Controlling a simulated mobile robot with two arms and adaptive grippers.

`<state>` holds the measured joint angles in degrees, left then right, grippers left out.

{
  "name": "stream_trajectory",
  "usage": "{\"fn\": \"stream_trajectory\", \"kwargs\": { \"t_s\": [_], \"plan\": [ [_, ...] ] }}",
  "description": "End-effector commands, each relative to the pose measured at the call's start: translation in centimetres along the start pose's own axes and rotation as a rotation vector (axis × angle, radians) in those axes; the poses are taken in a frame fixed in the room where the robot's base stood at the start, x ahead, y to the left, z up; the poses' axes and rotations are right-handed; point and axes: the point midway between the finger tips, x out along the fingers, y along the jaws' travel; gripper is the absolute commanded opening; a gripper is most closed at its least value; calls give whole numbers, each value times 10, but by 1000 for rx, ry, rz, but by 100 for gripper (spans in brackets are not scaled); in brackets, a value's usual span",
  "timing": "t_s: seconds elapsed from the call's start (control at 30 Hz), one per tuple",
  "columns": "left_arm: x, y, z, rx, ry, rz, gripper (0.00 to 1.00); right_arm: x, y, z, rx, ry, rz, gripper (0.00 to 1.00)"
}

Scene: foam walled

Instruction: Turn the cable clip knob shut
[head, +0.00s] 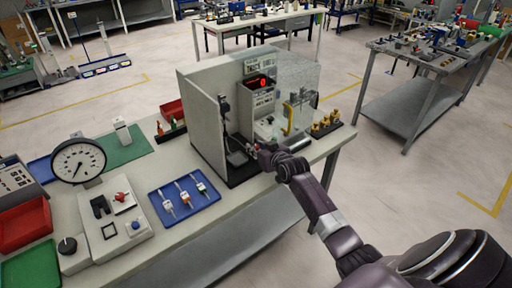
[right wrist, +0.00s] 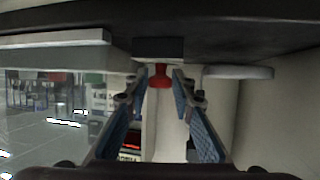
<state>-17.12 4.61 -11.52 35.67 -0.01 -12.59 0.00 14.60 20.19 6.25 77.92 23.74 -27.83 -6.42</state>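The red knob (right wrist: 160,76) shows in the right wrist view, below a dark grey block (right wrist: 158,48) that I take to be part of the cable clip. My right gripper (right wrist: 159,80) has its two blue-padded fingers apart, one tip on each side of the knob. A narrow gap seems to show between knob and fingertips. In the head view my right gripper (head: 256,149) reaches to the open front of the walled booth (head: 205,125), and hides most of the clip there. My left gripper is not in view.
The booth's grey side wall stands left of my gripper; a clear panel (head: 297,75) stands behind. A yellow handle (head: 288,120) and a rack of brass parts (head: 325,125) are to the right. A blue tray (head: 183,198) and a dial gauge (head: 78,160) are at left.

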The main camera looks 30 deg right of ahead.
Motion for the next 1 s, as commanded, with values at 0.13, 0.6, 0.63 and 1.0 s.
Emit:
{"fn": "stream_trajectory", "kwargs": {
  "t_s": [0.13, 0.6, 0.63, 1.0],
  "plan": [
    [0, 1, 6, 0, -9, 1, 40, 0, 0, 0, 0, 0, 0, 4],
    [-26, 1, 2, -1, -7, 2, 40, -1, 0, -6, 46, 4, 93, 0],
    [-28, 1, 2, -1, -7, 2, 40, -1, 0, -6, 50, 4, 105, 0],
    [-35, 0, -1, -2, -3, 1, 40, 0, 1, -5, 99, 9, 232, 0]
  ]
}}
